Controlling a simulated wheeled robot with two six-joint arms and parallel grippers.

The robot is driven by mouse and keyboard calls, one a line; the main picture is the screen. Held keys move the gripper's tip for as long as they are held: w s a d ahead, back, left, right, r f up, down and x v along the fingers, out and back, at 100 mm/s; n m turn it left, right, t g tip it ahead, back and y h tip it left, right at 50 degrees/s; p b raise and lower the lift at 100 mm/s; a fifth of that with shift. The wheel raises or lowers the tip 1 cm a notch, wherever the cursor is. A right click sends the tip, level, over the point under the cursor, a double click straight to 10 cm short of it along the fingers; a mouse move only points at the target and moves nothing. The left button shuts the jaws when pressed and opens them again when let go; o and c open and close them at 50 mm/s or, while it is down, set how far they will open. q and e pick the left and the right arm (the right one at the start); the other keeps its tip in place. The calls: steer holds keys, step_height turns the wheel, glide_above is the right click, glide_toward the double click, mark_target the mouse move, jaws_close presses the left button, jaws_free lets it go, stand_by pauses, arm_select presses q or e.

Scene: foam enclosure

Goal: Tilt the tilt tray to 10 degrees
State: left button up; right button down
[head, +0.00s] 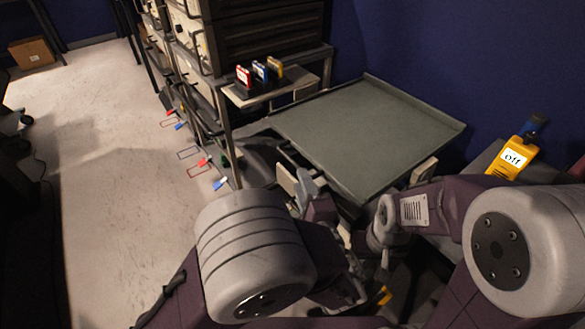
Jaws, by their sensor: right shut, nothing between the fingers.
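The tilt tray (365,135) is a wide, shallow grey-green tray with a low rim, standing against the blue wall. From this view alone I cannot tell its exact angle. My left gripper (306,183) is by the tray's near left edge, mostly hidden by its own arm; I cannot tell whether it is open or touches anything. My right gripper (383,215) is below the tray's near edge, partly hidden by its wrist. It is shut and empty.
A yellow device (514,157) reading "off" is right of the tray. Red, blue and yellow cards (260,71) stand on a small shelf (275,92) at the tray's back left. A dark rack (262,35) stands behind. Open floor (95,170) lies to the left.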

mark_target(293, 161)
arm_select(q)
steer(key=b+x, duration=0.1)
steer(key=x, duration=0.7)
steer(key=shift+w, duration=0.25)
jaws_close()
stand_by(1.0)
